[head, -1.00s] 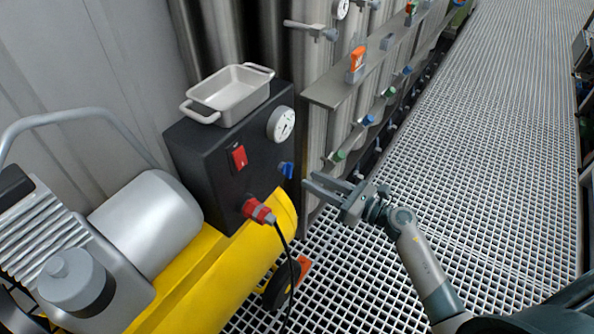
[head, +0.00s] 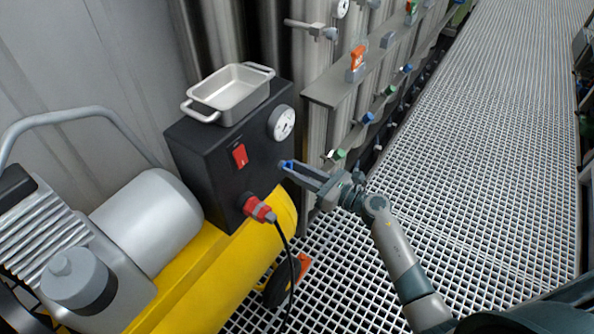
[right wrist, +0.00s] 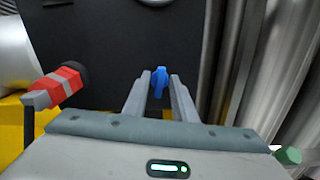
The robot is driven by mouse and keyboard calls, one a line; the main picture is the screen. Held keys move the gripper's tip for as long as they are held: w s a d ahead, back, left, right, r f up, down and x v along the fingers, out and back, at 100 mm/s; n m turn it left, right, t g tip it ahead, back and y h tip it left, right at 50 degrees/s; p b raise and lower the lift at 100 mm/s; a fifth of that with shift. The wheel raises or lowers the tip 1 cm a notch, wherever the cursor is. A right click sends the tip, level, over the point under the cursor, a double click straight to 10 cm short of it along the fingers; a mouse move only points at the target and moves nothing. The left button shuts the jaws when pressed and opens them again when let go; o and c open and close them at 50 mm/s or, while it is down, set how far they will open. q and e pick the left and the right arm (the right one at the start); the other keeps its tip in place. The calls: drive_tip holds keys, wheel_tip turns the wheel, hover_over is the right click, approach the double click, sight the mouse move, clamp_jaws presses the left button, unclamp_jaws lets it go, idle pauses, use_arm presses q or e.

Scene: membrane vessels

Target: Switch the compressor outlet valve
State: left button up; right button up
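The compressor's black control box (head: 207,158) carries a blue outlet valve handle (head: 287,165) on its right-hand face, below a round gauge (head: 282,123). My right gripper (head: 292,170) is at this valve, partly covering it in the head view. In the right wrist view the blue valve handle (right wrist: 159,82) stands upright between the tips of the two fingers (right wrist: 159,88), with a small gap visible to each side. The fingers are apart and not clamped on it. My left gripper is not in view.
A red switch (head: 239,156) and a red plug (head: 260,209) with a black cable are on the box. A metal tray (head: 229,93) sits on top. The yellow tank (head: 215,278) lies below. A shelf with several coloured valves (head: 340,88) runs behind; grated floor (head: 470,150) is clear.

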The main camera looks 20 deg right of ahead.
idle(0.3)
drive_tip(key=shift+m, duration=0.3)
drive_tip(key=m+p, duration=0.3)
drive_tip(key=m, duration=0.2)
drive_tip(key=shift+w+d+m, duration=0.1)
drive_tip(key=shift+d+m, duration=0.05)
drive_tip(key=shift+m, duration=0.25)
drive_tip(key=m+p, duration=0.3)
drive_tip(key=m, duration=0.4)
drive_tip(key=shift+f, duration=0.15)
drive_tip(key=shift+d+f+m+p, duration=0.1)
drive_tip(key=shift+m+p, duration=0.45)
drive_tip(key=shift+m, duration=0.45)
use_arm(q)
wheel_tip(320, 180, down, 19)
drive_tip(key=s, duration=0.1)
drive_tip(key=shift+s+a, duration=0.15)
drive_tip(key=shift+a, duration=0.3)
use_arm(e)
drive_tip(key=shift+m, duration=0.3)
